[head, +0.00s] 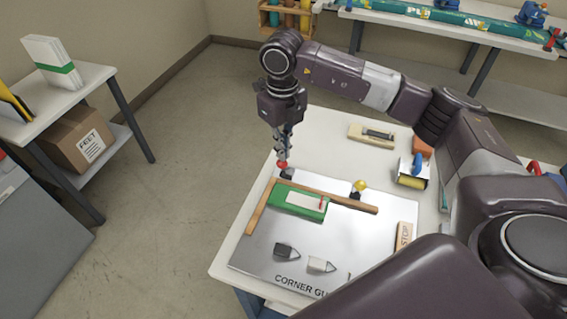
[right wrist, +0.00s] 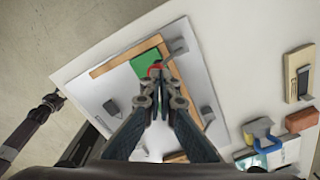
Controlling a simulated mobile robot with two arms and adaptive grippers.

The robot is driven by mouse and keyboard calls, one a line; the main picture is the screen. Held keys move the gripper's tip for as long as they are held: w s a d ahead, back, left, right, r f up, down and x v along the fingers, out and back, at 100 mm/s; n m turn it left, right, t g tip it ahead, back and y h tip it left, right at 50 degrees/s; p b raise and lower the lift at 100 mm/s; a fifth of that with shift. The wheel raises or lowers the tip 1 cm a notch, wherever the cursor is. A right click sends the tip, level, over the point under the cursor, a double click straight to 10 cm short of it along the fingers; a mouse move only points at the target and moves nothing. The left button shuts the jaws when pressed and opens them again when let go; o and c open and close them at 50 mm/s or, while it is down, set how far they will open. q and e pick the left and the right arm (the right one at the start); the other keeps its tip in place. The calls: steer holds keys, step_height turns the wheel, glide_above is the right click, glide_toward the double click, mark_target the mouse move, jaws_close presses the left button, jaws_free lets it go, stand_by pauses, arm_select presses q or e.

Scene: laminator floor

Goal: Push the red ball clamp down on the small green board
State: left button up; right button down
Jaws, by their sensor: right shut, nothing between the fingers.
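The small green board (head: 298,201) lies on the grey fixture plate in the head view, with a white label area and a small red part on it. Wooden strips run along its left and far sides. The red ball (head: 281,164) of the clamp sits on a dark base beyond the far strip. My right gripper (head: 283,153) is shut and empty, pointing down, its tips at or just above the ball; I cannot tell whether they touch. In the right wrist view the green board (right wrist: 147,62) shows beyond the fingers, with red partly hidden by the tips.
A yellow ball clamp (head: 360,186) stands at the far strip's right. Grey pointed blocks (head: 287,250) lie on the plate (head: 255,258). A wooden STOP block (head: 404,236) is at the right. A blue-and-yellow item (head: 412,177) lies farther back. The table's far left is clear.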

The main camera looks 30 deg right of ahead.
mark_target(281, 163)
steer(key=shift+f, duration=0.4)
steer(key=shift+r, duration=0.1)
steer(key=shift+a, duration=0.1)
steer(key=shift+s+a+f+b, duration=0.15)
steer(key=shift+f+b, duration=0.25)
steer(key=shift+f, duration=0.1)
steer(key=shift+s+a+f+b, duration=0.15)
steer(key=shift+f+b, duration=0.2)
steer(key=shift+f, duration=0.2)
steer(key=shift+s+a+f+b, duration=0.15)
steer(key=shift+f+b, duration=0.25)
steer(key=shift+f, duration=0.1)
step_height(281, 163, up, 3)
steer(key=shift+s+a+r+p, duration=0.1)
steer(key=shift+a+p, duration=0.05)
steer(key=shift+p, duration=0.7)
steer(key=shift+s+r+p, duration=0.1)
steer(key=shift+r+p, duration=1.3)
steer(key=shift+r, duration=1.2)
